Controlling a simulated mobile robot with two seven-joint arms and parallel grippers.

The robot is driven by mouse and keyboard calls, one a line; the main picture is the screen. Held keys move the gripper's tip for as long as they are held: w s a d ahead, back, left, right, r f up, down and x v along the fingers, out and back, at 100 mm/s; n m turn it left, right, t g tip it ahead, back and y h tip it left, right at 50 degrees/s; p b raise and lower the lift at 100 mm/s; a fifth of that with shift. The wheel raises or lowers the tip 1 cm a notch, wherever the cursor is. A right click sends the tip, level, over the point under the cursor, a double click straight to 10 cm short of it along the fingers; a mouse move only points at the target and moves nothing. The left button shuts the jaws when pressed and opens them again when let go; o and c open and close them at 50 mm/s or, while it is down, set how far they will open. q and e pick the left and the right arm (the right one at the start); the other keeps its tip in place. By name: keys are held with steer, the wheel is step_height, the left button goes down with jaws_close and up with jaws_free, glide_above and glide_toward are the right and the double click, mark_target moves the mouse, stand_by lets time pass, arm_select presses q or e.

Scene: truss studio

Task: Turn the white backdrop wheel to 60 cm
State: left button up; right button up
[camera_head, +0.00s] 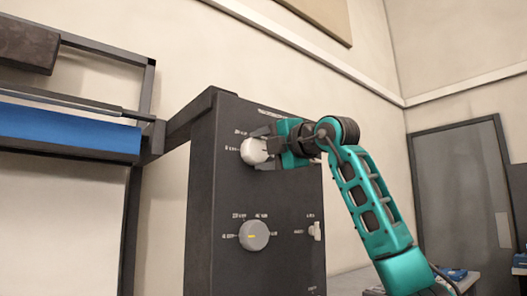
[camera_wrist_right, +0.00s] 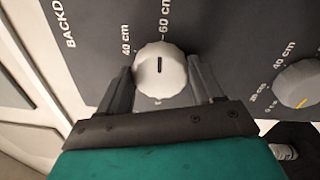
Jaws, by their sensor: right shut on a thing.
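The white backdrop wheel (camera_head: 254,151) is the upper knob on the dark control panel. In the right wrist view it is the pale ribbed wheel (camera_wrist_right: 160,72) with a black pointer line, which points up close to the "60 cm" label and to the right of "40 cm". My right gripper (camera_head: 268,146) has a finger on each side of the wheel and is shut on it. Its two fingers (camera_wrist_right: 157,90) show in the right wrist view. My left gripper is not in view.
A lower grey dial (camera_head: 254,235) with a yellow mark sits below the wheel; it also shows in the right wrist view (camera_wrist_right: 298,84). A small switch (camera_head: 315,231) is right of it. A blue roll (camera_head: 65,130) hangs on the frame at left.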

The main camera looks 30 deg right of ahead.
steer(key=shift+m, duration=0.4)
steer(key=o, duration=1.1)
steer(key=shift+c, duration=0.2)
steer(key=s+d+b, duration=0.1)
steer(key=s, duration=1.2)
steer(key=shift+d+f, duration=0.2)
steer(key=shift+f, duration=0.15)
steer(key=shift+w, duration=0.1)
